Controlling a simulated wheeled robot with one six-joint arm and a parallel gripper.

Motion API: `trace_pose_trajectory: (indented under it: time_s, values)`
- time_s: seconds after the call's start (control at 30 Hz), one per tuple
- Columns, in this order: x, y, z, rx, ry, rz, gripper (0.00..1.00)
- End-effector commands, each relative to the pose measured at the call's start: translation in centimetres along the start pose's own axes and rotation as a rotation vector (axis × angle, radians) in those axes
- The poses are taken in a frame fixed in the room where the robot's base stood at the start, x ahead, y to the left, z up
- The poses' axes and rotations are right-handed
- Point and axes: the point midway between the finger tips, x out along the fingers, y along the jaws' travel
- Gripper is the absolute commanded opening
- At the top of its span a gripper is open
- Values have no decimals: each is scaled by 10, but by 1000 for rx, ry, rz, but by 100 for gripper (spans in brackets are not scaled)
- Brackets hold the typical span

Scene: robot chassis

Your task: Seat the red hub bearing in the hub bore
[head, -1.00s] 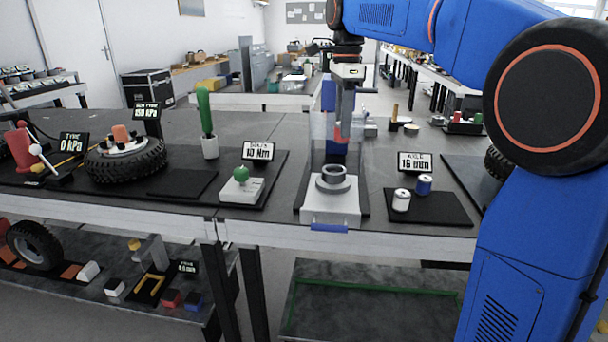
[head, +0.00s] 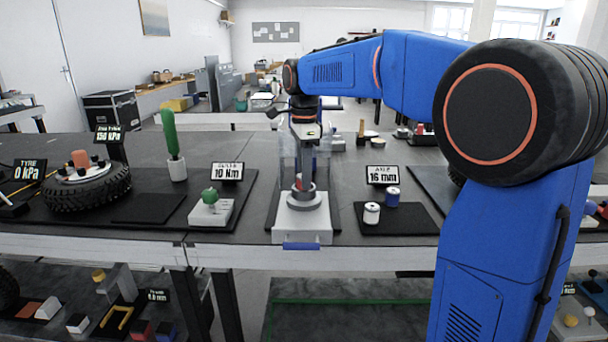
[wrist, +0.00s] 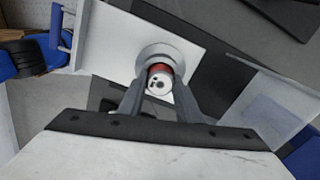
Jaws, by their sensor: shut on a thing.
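The red hub bearing (wrist: 160,70) has a pale end with dark dots facing the wrist camera. My gripper (wrist: 158,90) is shut on it, one finger on each side. In the head view my gripper (head: 303,178) points down over the grey hub (head: 303,204), with a little red of the bearing (head: 298,183) showing at the bore mouth. The hub stands upright on a pale block (head: 302,228). In the wrist view the hub's grey ring (wrist: 160,52) lies behind the bearing. The bore is mostly hidden, so I cannot tell how deep the bearing sits.
A clear panel (wrist: 265,105) stands close beside the hub. A tyre (head: 90,190) lies further left.

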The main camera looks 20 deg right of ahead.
Motion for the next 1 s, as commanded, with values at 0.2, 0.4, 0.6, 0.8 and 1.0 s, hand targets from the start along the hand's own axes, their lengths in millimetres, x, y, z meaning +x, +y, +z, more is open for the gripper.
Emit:
trace_pose_trajectory:
  time_s: [0.2, 0.4, 0.6, 0.8, 1.0]
  values:
    - [0, 0, 0, 0, 0, -1, 8]
    - [3, 0, 0, 0, 0, -1, 43]
    - [3, 0, 0, 0, 0, -1, 50]
    - [0, 0, 0, 0, 0, -1, 50]
    - [-25, -1, 0, 0, -1, -4, 50]
